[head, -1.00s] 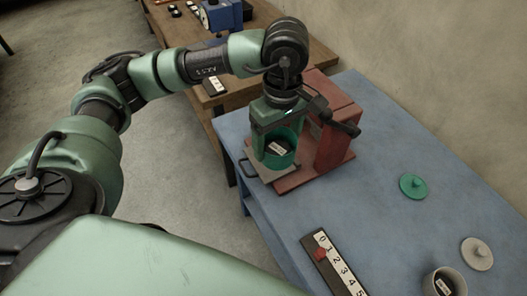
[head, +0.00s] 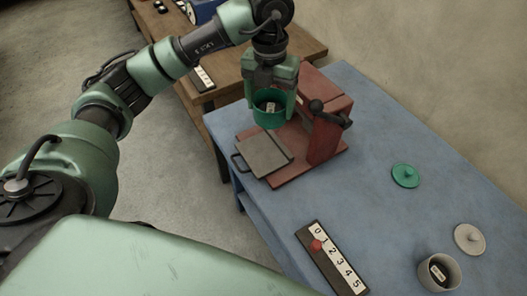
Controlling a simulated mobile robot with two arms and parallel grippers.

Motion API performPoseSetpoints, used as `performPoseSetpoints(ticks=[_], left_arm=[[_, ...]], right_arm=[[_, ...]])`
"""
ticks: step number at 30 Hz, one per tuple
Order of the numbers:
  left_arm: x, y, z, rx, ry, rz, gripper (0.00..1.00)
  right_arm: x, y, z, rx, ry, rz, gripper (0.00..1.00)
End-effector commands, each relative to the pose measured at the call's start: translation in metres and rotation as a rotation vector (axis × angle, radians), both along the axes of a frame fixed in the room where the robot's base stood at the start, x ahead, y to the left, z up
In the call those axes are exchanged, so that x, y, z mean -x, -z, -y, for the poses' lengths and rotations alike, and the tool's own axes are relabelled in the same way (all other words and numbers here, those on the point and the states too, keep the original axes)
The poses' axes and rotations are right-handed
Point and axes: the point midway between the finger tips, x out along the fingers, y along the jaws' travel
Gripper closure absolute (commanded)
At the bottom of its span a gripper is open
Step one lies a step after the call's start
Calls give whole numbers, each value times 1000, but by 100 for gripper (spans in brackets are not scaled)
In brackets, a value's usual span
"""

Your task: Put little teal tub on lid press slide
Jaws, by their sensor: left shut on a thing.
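The little teal tub (head: 268,119) with a small white label inside is held upright between the fingers of my left gripper (head: 272,98), which is shut on it. In the picture the tub is behind the grey slide plate (head: 256,157) of the red lid press (head: 325,135), and appears raised clear of it. The slide plate is pulled out towards the left, with a dark handle at its outer end, and is empty. The press has a dark lever at its upper right. My right gripper is not in view.
A teal lid (head: 405,175) and a grey lid (head: 469,239) lie on the blue table (head: 370,225). A grey tub (head: 440,270) stands at the front right. A numbered strip (head: 330,257) with a red marker lies near the front edge. A wooden table (head: 300,48) is behind.

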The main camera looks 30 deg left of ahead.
Motion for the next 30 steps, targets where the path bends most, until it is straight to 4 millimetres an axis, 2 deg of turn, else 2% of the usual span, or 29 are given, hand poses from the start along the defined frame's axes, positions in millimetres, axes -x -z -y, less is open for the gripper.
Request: performPoseSetpoints(ticks=[12, 18, 21, 26, 30], left_arm=[[-22, -2, -16, 7, -867, -1, 65], [-29, -2, -24, 9, -1220, 0, 65], [-31, -2, -26, 11, -1338, 1, 65], [-33, 0, -28, 12, -1439, 0, 65], [-32, 23, -27, 9, -1457, -5, 65]], right_arm=[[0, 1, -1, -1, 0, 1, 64], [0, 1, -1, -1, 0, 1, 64], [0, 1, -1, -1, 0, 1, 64], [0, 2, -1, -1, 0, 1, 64], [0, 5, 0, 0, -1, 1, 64]])
